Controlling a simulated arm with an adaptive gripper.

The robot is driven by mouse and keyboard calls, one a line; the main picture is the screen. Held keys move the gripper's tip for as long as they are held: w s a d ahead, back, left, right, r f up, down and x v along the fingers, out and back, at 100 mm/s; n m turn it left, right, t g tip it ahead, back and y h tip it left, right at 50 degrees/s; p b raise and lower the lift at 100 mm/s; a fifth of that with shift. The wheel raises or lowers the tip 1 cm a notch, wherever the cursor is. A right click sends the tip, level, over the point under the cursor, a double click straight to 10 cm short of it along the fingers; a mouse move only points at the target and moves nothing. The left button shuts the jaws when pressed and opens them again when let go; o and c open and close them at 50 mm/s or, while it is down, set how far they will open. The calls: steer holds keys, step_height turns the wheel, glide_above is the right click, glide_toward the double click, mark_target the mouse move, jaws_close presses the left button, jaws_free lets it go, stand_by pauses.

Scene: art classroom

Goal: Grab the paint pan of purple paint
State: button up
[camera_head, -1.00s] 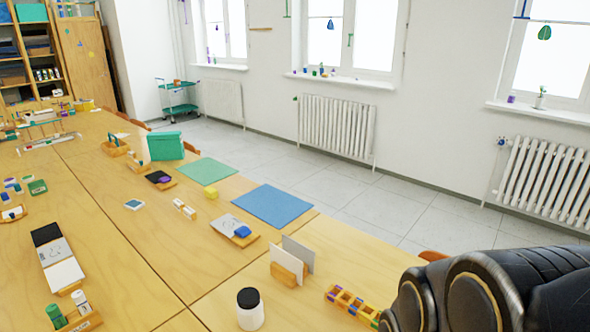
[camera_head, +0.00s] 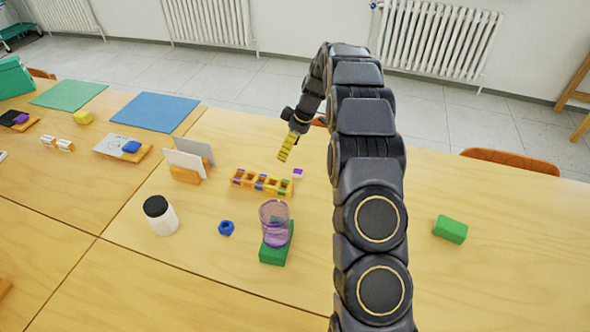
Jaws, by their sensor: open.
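The yellow-orange rack (camera_head: 262,184) has several compartments, some with coloured pieces. My gripper (camera_head: 287,148) hangs above and behind the rack, up and slightly left of the purple cube, its yellow ribbed fingers pointing down and left. It is open and appears apart from the cube and the rack. Its fingers show nearly edge-on, so the gap between them is hard to see.

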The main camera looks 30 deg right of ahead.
steer(key=n+t, duration=0.1)
steer(key=n, duration=0.1)
glide_toward(299, 171)
steer(key=shift+a+f, duration=0.3)
steer(key=shift+f, duration=0.2)
steer(key=shift+a+f, duration=0.3)
steer(key=shift+f, duration=0.25)
steer(key=shift+w+d+x, duration=0.1)
steer(key=shift+x, duration=1.85)
steer(key=shift+w+d+x, duration=0.1)
steer(key=shift+x, duration=1.8)
steer(key=c, duration=1)
